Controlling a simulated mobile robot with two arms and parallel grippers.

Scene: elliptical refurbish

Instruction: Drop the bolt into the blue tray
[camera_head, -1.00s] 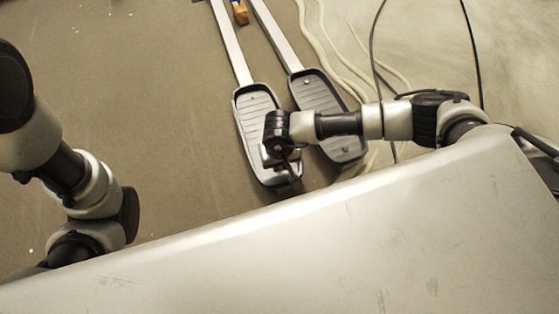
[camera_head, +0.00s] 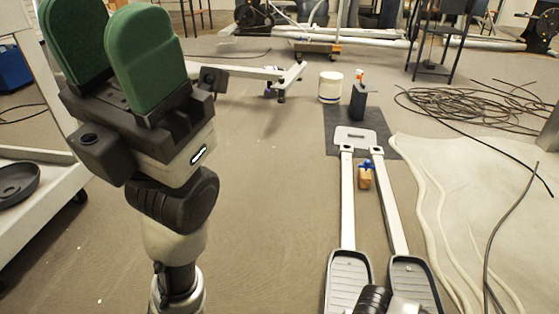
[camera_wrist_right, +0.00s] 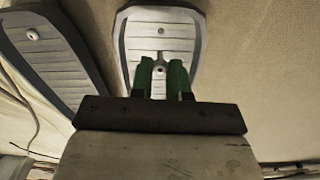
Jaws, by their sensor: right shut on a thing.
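My right gripper (camera_wrist_right: 160,70) has its green fingers shut on a small metallic piece (camera_wrist_right: 159,62), apparently the bolt, over a grey ribbed pedal (camera_wrist_right: 140,55) in the right wrist view. Most of the piece is hidden between the fingers. In the head view, only part of my right arm shows at the bottom edge. My left gripper (camera_head: 103,40) is raised at the upper left, with its two green fingers apart and nothing between them. I cannot make out a blue tray for certain; a blue box (camera_head: 13,68) is partly visible at the far left edge.
A white cart (camera_head: 45,215) with a dark round dish (camera_head: 28,183) stands at the left. The two pedals' long bars (camera_head: 347,200) lie on the floor.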

